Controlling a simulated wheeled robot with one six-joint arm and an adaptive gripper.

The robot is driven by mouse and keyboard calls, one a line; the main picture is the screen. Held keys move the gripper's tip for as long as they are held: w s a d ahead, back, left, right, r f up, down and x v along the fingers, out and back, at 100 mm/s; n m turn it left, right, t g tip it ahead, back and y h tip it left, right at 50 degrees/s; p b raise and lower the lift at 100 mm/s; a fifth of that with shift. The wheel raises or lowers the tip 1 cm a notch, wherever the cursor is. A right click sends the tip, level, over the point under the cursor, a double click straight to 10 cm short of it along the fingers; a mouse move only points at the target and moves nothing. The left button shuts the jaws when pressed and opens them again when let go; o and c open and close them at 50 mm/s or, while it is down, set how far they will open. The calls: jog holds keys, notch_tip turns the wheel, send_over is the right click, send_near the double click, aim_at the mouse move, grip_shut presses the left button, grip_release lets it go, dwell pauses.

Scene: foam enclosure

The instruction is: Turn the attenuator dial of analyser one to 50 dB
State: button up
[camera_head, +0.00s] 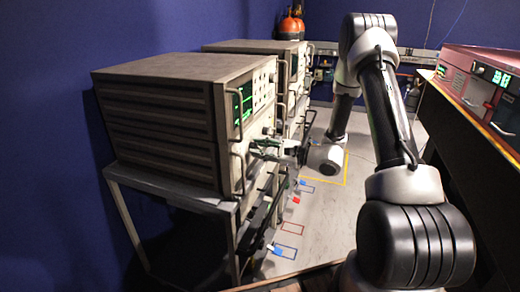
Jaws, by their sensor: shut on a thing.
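A beige analyser (165,125) stands at the front of a grey metal table (175,196), with a lit green screen (243,102) and handles on its right-facing front panel. A second, similar analyser (290,60) stands behind it. I cannot read which one is analyser one. My gripper (262,147) is at the lower front panel of the nearer analyser, its fingers pointing left and closed on a small part there. That part appears to be a dial, mostly hidden by the fingers. The dial's marks and setting are too small to read.
My arm fills the middle and right. A pink instrument (470,75) with green displays stands on a dark bench at right. Orange gas cylinders (290,25) stand at the back. Small red and blue items lie on the pale floor (325,215) below. Handles stick out beside the gripper.

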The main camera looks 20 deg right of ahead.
jog(key=m, duration=0.6)
jog(key=shift+m, duration=0.4)
dwell(0.4)
jog(key=o, duration=1)
jog(key=v, duration=1.2)
